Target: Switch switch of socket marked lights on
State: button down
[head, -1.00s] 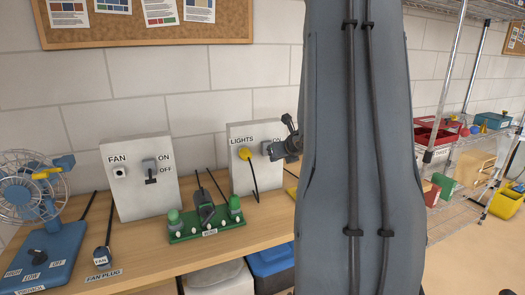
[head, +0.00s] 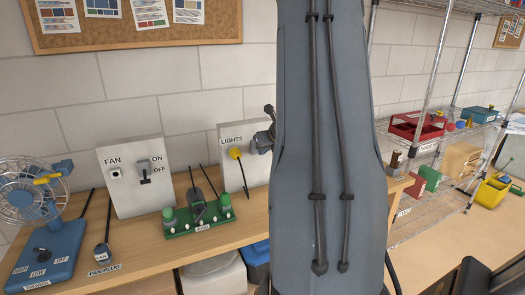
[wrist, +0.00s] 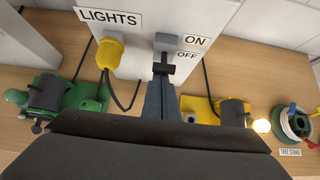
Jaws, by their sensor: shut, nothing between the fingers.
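The white socket panel marked LIGHTS (head: 232,157) stands at the back of the wooden bench, with a yellow plug (wrist: 109,53) in it and a dark cable hanging down. Its switch (wrist: 166,43) shows in the wrist view, a grey block with a black lever (wrist: 163,63) pointing down, beside the ON and OFF labels. My gripper (wrist: 162,84) is shut and empty. Its tips are just below the lever in the picture; I cannot tell whether they touch it. In the head view my arm hides the switch and most of the gripper.
The FAN socket panel (head: 135,178) with its own switch stands to the left, beside a blue fan (head: 40,225). A green board (head: 200,222) sits before the panels. In the wrist view a yellow device (wrist: 200,108) and a green reel (wrist: 292,124) stand to the right.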

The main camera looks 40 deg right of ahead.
jog(key=shift+w+d+r, duration=0.15)
jog(key=shift+w+r, duration=0.2)
jog(key=shift+r, duration=0.35)
notch_tip(320, 180, down, 4)
jog(key=s+a+b, duration=0.1)
jog(key=s+b, duration=0.2)
jog(key=b, duration=0.2)
jog(key=w+r+p+v, duration=0.1)
jog(key=p+v, duration=0.1)
jog(key=v, duration=0.7)
jog(key=shift+r, duration=0.45)
jog(key=shift+w+d, duration=0.1)
